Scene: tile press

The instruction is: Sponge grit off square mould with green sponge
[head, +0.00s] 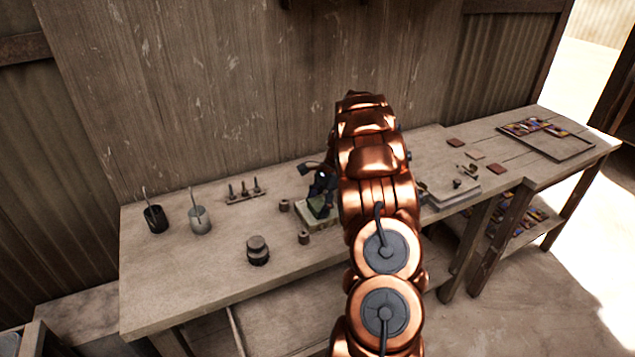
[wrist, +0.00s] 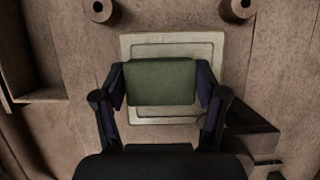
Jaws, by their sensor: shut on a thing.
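The green sponge (wrist: 160,82) is held between the two fingers of my gripper (wrist: 160,88) in the wrist view. The square mould (wrist: 172,48) is a pale flat plate with an inset square outline, directly beneath the sponge in that view. The sponge hides the middle of the mould, so I cannot tell whether it touches it or whether grit lies there. My copper arm hides the area to the right of the mould.
Small round pieces (head: 304,237) stand beside the mould. A stacked dark weight (head: 257,251), a grey cup (head: 200,219), a black cup (head: 155,217) and a peg rack (head: 245,194) stand to the left. Tiles and a tray (head: 572,149) lie at right. The bench's front left is clear.

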